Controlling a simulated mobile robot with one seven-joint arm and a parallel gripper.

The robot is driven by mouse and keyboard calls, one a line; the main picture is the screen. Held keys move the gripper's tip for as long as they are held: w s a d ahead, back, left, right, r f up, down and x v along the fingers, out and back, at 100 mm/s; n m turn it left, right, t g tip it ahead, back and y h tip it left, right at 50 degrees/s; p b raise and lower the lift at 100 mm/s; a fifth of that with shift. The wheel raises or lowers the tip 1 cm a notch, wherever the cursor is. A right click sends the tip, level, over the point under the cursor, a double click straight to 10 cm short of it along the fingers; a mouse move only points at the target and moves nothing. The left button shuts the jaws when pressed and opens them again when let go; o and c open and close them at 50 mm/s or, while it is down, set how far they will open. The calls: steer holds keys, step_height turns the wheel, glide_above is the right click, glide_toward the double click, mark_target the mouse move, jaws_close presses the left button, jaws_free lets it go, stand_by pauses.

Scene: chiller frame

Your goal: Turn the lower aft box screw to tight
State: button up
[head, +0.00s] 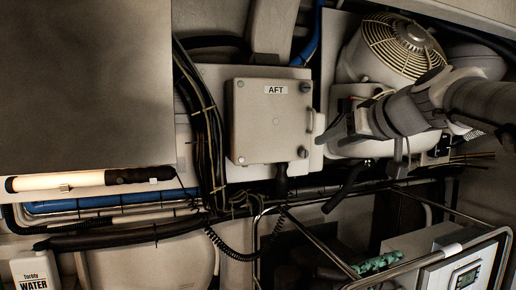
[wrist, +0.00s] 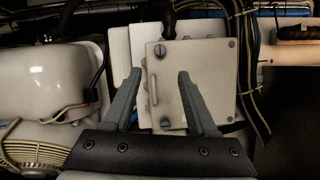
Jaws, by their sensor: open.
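The pale grey box marked AFT (head: 262,125) is on the wall in the head view, its lid closed. The lower screw (head: 303,153) is a dark round head at the lid's lower right corner; an upper screw (head: 304,87) sits above it. In the wrist view the box (wrist: 195,85) appears upside down, so the lower screw (wrist: 161,49) is near its top left and the upper one (wrist: 165,122) near its bottom left. My gripper (wrist: 160,72) is open and empty, its fingers apart from the screw. Slot angles are too small to tell.
A black cable gland (head: 282,182) with a coiled cord hangs below the box. Dark cables (head: 205,120) run along its left. A caged round unit (head: 400,45) is behind my arm. Metal rails (head: 320,250) and a water bottle (head: 35,270) are lower down.

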mark_target(305, 152)
steer(key=p+x, duration=0.1)
steer(key=x, duration=0.9)
steer(key=shift+w+a+f+p, duration=0.15)
steer(key=shift+w+f+p, duration=0.05)
steer(key=shift+w+p, duration=0.2)
jaws_close()
